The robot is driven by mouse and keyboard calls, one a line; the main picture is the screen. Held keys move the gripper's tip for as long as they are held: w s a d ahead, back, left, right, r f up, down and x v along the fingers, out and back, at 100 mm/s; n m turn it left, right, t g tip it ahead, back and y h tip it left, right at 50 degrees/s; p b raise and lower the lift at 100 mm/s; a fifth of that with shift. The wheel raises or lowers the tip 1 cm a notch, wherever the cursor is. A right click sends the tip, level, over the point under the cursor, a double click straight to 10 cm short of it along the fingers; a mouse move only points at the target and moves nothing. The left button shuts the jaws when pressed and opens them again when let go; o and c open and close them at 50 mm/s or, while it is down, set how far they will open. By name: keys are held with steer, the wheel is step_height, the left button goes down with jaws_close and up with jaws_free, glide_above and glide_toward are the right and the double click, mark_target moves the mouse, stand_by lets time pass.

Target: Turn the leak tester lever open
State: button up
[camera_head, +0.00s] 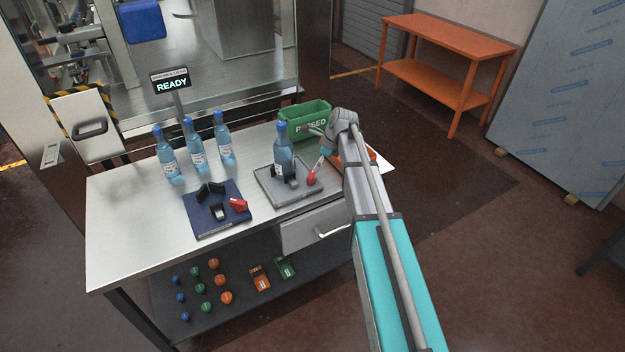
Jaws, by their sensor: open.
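The leak tester is probably the grey plate (264,187) on the bench, with a blue bottle (283,154) standing upright on it. A red lever grip (312,178) shows at the plate's right edge. My gripper (317,165) is small in the view, just above and right of the red grip, and is open. I cannot tell whether its fingers touch the grip or are around it. My arm comes in from the lower right and hides part of the bench behind it.
A dark blue base (213,222) with black parts and a red handle (238,204) lies to the left. Several blue bottles (195,145) stand behind it. A green PASSED bin (304,112) and an orange tray (363,150) are close to my wrist. Bare bench top (130,225) is at left.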

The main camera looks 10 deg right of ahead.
mark_target(312, 173)
steer(key=shift+b+x, duration=2.9)
steer(key=shift+x, duration=0.55)
steer(key=c, duration=0.9)
